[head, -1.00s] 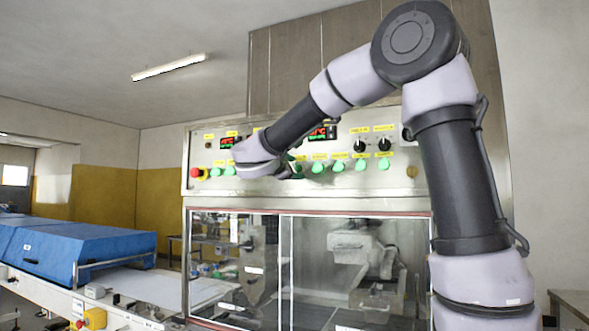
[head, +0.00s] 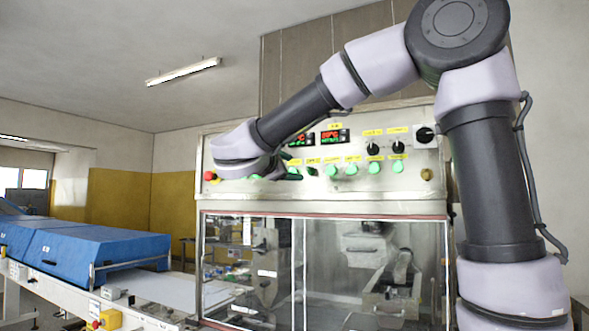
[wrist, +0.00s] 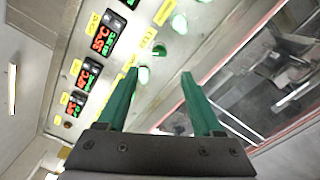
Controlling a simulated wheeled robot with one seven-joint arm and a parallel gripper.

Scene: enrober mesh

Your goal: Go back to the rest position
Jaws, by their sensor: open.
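My gripper (wrist: 158,82) shows in the wrist view with two green fingers spread apart and nothing between them. It faces the steel control panel (head: 430,160) of the machine, near the row of green buttons (head: 352,169) and the lit temperature displays (head: 334,136). The displays also show in the wrist view (wrist: 104,36). In the head view my arm reaches across the panel's left part, and the wrist hides some buttons and a display there. The fingertips are hard to make out in the head view. Whether they touch the panel I cannot tell.
Glazed doors (head: 372,270) with a red edge lie below the panel. A conveyor with blue covers (head: 105,258) extends to the left. A red knob (head: 209,176) sits at the panel's left end, and black rotary switches (head: 373,148) at its right. Open air lies left of the panel.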

